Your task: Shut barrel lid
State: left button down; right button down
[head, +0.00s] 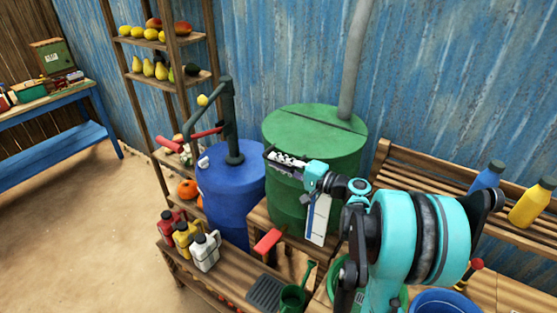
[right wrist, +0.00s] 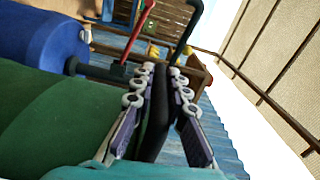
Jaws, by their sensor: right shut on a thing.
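The green barrel (head: 286,200) stands against the blue wall. Its green lid (head: 310,135) lies about flat on top, with a dark seam across its back part. I cannot tell whether it is fully down. My right gripper (head: 277,157) is at the lid's front left edge, shut on a dark handle (right wrist: 160,105) that shows between the fingers in the right wrist view. The handle seems to belong to the lid; its join is hidden. The green barrel (right wrist: 50,120) fills the left of that view. My left gripper is not in view.
A blue barrel (head: 229,200) with a dark pump (head: 229,120) and red lever stands close left of the green barrel. Several jugs (head: 205,250) stand on the low front bench. A wooden shelf (head: 185,80) holds fruit. Bottles (head: 487,178) stand on the right bench.

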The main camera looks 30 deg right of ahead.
jog(key=shift+f, duration=0.35)
jog(key=c, duration=1.5)
grip_release()
jog(key=v, duration=1.2)
jog(key=shift+f, duration=0.1)
